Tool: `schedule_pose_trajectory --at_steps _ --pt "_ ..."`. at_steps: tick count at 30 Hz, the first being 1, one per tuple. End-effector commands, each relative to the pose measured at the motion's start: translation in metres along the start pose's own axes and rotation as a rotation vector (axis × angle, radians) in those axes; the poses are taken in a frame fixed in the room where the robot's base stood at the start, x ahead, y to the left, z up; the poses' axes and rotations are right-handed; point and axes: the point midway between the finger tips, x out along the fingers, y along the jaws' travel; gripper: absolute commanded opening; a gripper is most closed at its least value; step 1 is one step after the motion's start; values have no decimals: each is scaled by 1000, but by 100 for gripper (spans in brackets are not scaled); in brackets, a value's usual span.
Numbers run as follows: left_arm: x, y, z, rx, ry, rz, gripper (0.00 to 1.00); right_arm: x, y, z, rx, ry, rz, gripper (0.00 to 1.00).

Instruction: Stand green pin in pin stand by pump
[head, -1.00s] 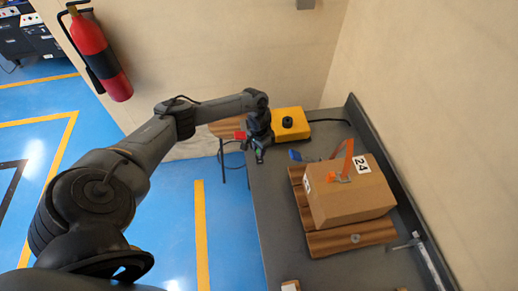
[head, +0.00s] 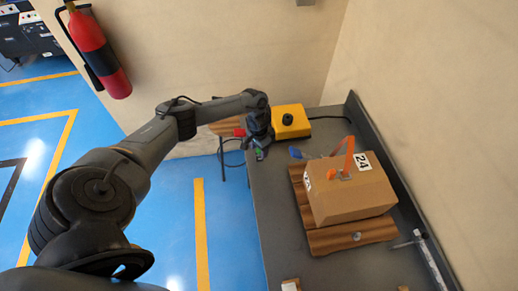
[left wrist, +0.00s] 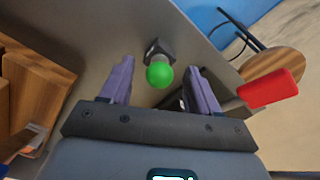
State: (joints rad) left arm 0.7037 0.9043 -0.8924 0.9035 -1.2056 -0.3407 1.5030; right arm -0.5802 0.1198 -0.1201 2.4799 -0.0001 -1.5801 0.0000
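The green pin (left wrist: 160,74) shows in the left wrist view as a round green head on a short metallic shank. It stands in a small dark block (left wrist: 160,48), which looks like the pin stand, on the grey bench. My left gripper (left wrist: 160,70) is open, one purple finger on either side of the green head, with gaps on both sides. In the head view my left gripper (head: 260,151) is at the bench's left edge, beside the yellow pump (head: 291,122). A bit of the green pin (head: 257,153) shows there. My right gripper is out of view.
A red part (left wrist: 268,88) sits close to the right finger, by a round wooden stool (left wrist: 275,70). A cardboard box (head: 350,193) lies on a wooden pallet (head: 350,237) to the right. The wall is behind the pump.

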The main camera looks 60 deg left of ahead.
Motion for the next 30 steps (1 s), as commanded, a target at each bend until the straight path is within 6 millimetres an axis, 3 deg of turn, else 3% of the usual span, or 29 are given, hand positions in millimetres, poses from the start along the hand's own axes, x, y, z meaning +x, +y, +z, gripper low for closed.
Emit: schedule_pose_trajectory --at_steps 11,30 --pt "-7 -1 0 -1 0 0 61 -2 0 0 -2 0 1 100" --pt "-99 0 0 1 1 0 61 -13 1 -4 -1 0 1 100"
